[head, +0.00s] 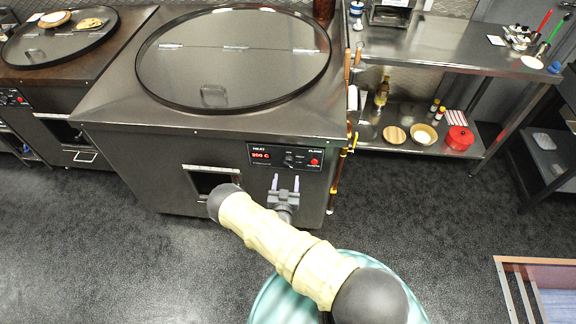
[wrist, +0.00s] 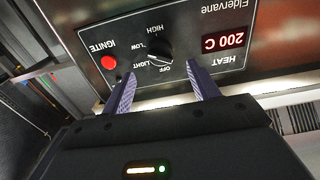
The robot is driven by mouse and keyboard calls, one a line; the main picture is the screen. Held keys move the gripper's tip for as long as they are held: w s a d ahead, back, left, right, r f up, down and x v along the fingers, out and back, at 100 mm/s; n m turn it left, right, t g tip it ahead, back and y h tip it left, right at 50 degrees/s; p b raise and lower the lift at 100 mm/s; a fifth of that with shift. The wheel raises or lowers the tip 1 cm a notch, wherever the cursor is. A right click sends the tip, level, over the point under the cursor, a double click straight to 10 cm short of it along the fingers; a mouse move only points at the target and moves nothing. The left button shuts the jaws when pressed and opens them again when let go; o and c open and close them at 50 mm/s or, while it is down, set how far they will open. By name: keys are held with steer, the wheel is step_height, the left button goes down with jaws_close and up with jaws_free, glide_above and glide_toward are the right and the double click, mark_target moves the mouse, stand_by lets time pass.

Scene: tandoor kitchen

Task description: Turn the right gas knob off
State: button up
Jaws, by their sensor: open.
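The black gas knob (wrist: 158,50) sits on the right tandoor's control panel (wrist: 225,60), ringed by the labels HIGH, LOW, LIGHT and OFF. The wrist view shows the panel upside down. I cannot tell which label the knob points to. A red IGNITE button (wrist: 108,62) and a red "200 C" display (wrist: 223,41) flank it. My gripper (wrist: 160,73) is open, with its two purple fingers pointing at the panel on either side of the knob's lower part in the picture; contact is not visible. In the head view my gripper (head: 285,182) is just below the panel (head: 250,155).
The right tandoor (head: 130,125) has a round lid (head: 235,60) and a front opening (head: 208,183). A copper pipe (head: 341,165) runs down its right corner. A second tandoor (head: 50,90) stands left. A steel shelf table (head: 440,45) stands right. Dark floor (head: 120,260) is clear at left.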

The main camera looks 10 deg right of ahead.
mark_target(289, 162)
steer(key=x, duration=0.7)
steer(key=shift+p, duration=0.4)
steer(key=c, duration=1)
